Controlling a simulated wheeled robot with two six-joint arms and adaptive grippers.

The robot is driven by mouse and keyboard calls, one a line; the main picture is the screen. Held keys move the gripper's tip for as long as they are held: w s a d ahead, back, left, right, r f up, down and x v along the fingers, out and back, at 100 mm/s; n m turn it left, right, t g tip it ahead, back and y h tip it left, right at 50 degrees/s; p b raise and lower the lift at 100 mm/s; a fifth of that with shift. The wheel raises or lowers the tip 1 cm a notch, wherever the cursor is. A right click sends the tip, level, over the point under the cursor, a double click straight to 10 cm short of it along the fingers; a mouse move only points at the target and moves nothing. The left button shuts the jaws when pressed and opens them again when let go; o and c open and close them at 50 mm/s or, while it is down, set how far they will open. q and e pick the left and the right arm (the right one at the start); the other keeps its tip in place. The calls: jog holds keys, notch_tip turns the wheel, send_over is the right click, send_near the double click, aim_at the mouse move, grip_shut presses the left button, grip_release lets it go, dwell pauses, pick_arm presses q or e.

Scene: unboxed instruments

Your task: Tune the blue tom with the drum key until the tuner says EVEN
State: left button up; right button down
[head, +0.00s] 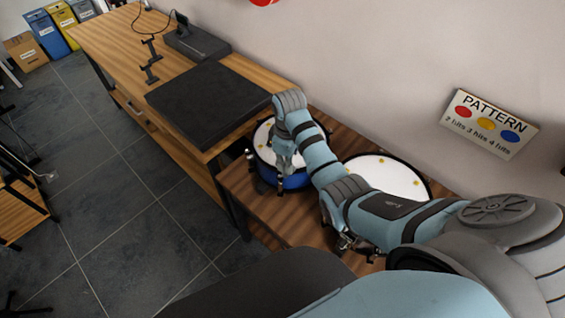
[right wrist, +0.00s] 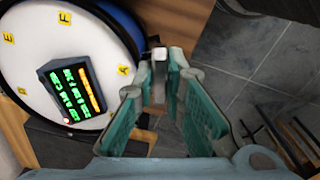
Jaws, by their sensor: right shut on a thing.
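The blue tom (head: 296,182) stands on a wooden table, partly hidden by my right arm. In the right wrist view its blue shell (right wrist: 121,20) and white head (right wrist: 30,70) fill the left side. The tuner (right wrist: 72,91), a dark box with green text and orange marks, sits on the head; its words are too small to read. Yellow lettered tags, such as A (right wrist: 124,70), lie near the rim. My right gripper (head: 284,160) is over the tom's near rim, shut on a grey metal piece, apparently the drum key (right wrist: 158,82). I cannot tell whether it touches a lug.
A second drum (head: 392,176) stands to the right behind my arm. A desk with a black pad (head: 207,98) is at the left. A sign reading PATTERN (head: 490,124) is against the wall. The tiled floor (head: 130,215) at the left is mostly clear.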

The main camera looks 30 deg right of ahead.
jog(key=shift+g, duration=0.3)
jog(key=w, duration=0.1)
jog(key=w+f, duration=0.1)
jog(key=w+a, duration=0.1)
jog(key=shift+w+f, duration=0.4)
jog(key=shift+w, duration=0.1)
jog(key=shift+s, duration=0.25)
jog(key=shift+s+d+r, duration=0.25)
jog(key=shift+s+r, duration=0.1)
jog(key=shift+s, duration=0.35)
jog(key=shift+w+d+f, duration=0.1)
jog(key=shift+w+d, duration=0.05)
jog(key=shift+w, duration=0.05)
jog(key=shift+w+f, duration=0.1)
jog(key=shift+w, duration=0.15)
pick_arm(q)
jog(key=w, duration=0.2)
jog(key=shift+w, duration=0.35)
pick_arm(e)
jog(key=shift+s, duration=0.15)
pick_arm(q)
jog(key=shift+s, duration=0.15)
pick_arm(e)
jog(key=shift+s, duration=0.15)
